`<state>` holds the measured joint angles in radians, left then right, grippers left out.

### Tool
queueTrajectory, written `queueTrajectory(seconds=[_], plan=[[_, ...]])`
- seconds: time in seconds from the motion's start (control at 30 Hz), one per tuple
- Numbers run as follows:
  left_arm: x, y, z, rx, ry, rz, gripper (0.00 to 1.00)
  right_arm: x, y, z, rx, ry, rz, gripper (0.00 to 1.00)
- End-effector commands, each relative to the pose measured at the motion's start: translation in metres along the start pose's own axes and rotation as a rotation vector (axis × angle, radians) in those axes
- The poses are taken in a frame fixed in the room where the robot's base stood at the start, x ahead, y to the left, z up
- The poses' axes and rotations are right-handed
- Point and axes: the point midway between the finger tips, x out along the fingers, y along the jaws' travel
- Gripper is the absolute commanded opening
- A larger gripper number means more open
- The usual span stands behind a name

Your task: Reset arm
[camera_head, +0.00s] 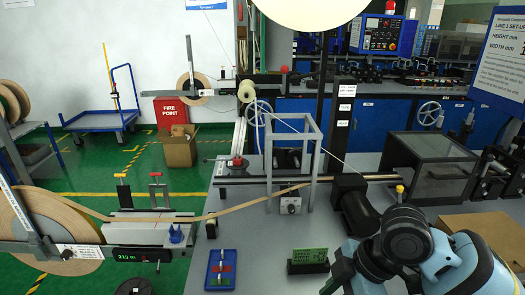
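My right arm (430,255), pale blue and white with black joints, fills the lower right corner. Its gripper cannot be made out. My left arm and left gripper are not in view. A large tan tape reel (62,225) stands at the left edge. Its tape (240,208) runs right over a grey block (140,225) and slopes up to a grey metal frame (291,165) on the bench. A black cylinder (350,195) lies right of the frame, just behind my arm.
A blue tray (220,268) with small items and a black holder with a green card (308,260) are on the grey bench. A dark guarded box (430,165) stands at right. A cardboard box (179,150) and a blue trolley (100,120) are on the green floor.

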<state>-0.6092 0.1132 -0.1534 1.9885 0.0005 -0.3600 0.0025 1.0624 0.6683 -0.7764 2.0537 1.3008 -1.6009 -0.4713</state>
Motion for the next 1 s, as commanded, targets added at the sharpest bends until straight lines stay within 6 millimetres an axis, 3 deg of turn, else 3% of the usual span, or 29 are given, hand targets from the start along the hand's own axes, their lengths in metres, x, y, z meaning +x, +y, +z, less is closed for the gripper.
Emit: queueTrajectory(seconds=[0.33, 0.57, 0.77, 1.0], plan=[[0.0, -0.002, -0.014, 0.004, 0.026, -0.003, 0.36, 0.064, 0.0, -0.009, 0.221, 0.199, 0.101, 0.28], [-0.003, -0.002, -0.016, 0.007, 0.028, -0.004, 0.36, 0.113, -0.008, 0.003, 0.459, 0.345, 0.218, 0.28], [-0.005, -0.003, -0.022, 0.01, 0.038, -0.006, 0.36, 0.149, -0.027, 0.032, 0.67, 0.422, 0.335, 0.28], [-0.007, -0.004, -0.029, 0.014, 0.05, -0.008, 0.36, 0.184, -0.073, 0.084, 0.897, 0.443, 0.491, 0.28]])
